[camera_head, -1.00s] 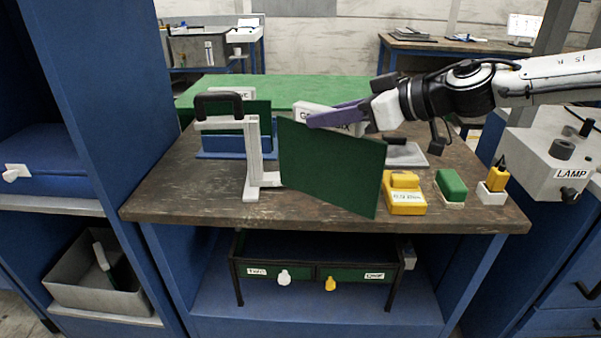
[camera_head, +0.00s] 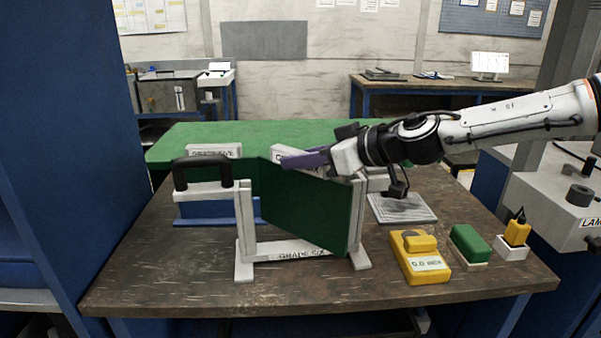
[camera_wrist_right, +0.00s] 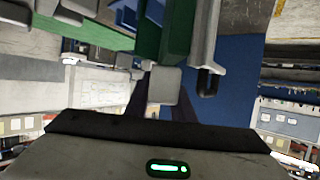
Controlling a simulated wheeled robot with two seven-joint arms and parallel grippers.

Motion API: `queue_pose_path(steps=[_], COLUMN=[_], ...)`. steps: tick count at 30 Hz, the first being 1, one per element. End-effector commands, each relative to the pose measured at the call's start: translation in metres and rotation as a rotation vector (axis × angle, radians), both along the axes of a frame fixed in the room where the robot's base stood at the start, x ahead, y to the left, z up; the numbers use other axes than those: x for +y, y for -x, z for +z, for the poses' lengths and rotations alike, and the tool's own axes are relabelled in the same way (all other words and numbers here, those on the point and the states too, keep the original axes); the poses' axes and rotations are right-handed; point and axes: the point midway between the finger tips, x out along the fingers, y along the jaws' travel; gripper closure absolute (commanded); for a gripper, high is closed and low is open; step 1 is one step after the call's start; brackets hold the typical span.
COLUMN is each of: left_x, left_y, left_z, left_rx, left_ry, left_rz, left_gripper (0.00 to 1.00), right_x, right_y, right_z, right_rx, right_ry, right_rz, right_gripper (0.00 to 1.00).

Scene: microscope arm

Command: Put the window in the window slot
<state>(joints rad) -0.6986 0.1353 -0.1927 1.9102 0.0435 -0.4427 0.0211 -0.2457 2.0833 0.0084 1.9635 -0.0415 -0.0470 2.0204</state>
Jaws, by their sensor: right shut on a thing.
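The window appears to be the dark green panel (camera_head: 310,205) with a white label bar (camera_head: 287,155) at its top. My right gripper (camera_head: 308,160), with purple fingers, is shut on the panel's top and holds it upright but turned at an angle. The panel is at a white stand with two posts (camera_head: 245,225), whose low crossbar (camera_head: 290,252) carries a label. The panel's right edge is by the right post (camera_head: 358,225). I cannot tell whether its lower edge sits in the stand. A green strip (camera_wrist_right: 178,35) shows in the right wrist view. My left gripper is not in view.
A black handle (camera_head: 203,165) stands at the stand's left. Behind are a blue base (camera_head: 200,213) and another label (camera_head: 214,150). A yellow box (camera_head: 420,262), a green block (camera_head: 468,243) and a grey plate (camera_head: 402,208) lie to the right. The table front left is clear.

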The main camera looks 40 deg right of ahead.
Motion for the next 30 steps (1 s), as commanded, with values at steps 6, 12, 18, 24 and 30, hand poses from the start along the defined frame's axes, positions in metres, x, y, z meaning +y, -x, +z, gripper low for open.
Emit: queue_pose_path(steps=[6, 12, 18, 24, 30], left_x=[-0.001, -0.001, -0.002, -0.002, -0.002], left_y=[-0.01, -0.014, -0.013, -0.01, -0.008], left_z=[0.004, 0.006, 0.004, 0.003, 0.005], left_rx=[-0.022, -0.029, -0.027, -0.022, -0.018], left_ry=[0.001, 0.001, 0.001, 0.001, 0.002], left_rz=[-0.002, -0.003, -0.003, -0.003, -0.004], left_gripper=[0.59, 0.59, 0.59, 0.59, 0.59], right_x=[0.0, 0.0, 0.0, 0.0, 0.0], right_y=[0.0, 0.0, 0.0, 0.0, 0.0], right_z=[-0.021, -0.02, -0.024, -0.024, -0.02], right_rx=[-0.002, -0.002, 0.0, 0.0, 0.0], right_ry=[-0.001, 0.001, 0.0, 0.0, 0.001], right_rz=[0.0, -0.001, 0.0, 0.0, 0.0], right_gripper=[1.0, 1.0, 0.68, 0.6, 0.6])
